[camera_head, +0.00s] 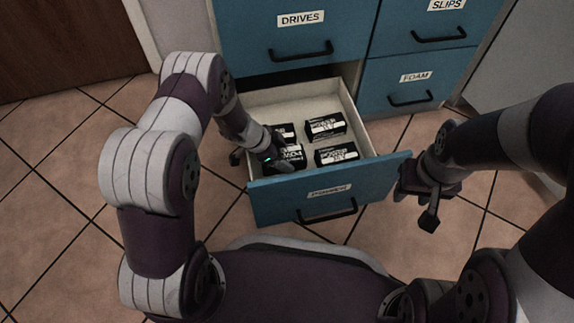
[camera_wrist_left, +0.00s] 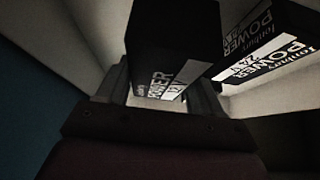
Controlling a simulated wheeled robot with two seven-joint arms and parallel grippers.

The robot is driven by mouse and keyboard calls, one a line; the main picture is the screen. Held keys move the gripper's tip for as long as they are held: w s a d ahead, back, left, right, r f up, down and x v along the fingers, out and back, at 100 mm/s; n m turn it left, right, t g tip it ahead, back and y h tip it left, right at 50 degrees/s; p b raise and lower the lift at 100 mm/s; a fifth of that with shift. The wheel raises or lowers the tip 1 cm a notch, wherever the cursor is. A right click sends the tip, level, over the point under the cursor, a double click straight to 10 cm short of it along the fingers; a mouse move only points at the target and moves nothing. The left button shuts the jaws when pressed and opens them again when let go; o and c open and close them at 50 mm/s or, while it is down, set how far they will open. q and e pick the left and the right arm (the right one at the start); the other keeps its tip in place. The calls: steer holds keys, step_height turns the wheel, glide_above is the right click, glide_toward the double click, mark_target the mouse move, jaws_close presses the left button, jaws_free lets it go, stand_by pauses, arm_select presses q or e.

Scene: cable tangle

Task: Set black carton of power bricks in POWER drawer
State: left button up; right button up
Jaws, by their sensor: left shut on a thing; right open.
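The drawer (camera_head: 384,166) stands pulled open, with a blue front and pale inside; its label is hard to read. My left gripper (camera_head: 277,160) reaches into it and is shut on a black carton (camera_head: 291,154) at the front left. In the left wrist view this carton (camera_wrist_left: 172,45) sits between the fingers, with "POWER" lettering on it. Whether it rests on the drawer floor is unclear. Other black cartons lie at back left (camera_head: 285,131), back right (camera_head: 326,126) and front right (camera_head: 336,153). My right gripper (camera_head: 430,207) is open and empty, right of the drawer front.
The blue cabinet has shut drawers labelled DRIVES (camera_head: 300,20), SLIPS (camera_head: 447,5) and FOAM (camera_head: 415,77). The drawer walls stand close around my left gripper. Tiled floor (camera_head: 60,190) is clear at the left. A brown door (camera_head: 60,40) is at the back left.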

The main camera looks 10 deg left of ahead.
arm_select(q)
step_height(320, 180, down, 4)
steer(key=shift+f+b, duration=0.1)
steer(key=shift+b, duration=0.95)
steer(key=shift+r, duration=0.2)
steer(key=shift+f, duration=0.25)
steer(key=o, duration=1.3)
steer(key=shift+r, duration=0.1)
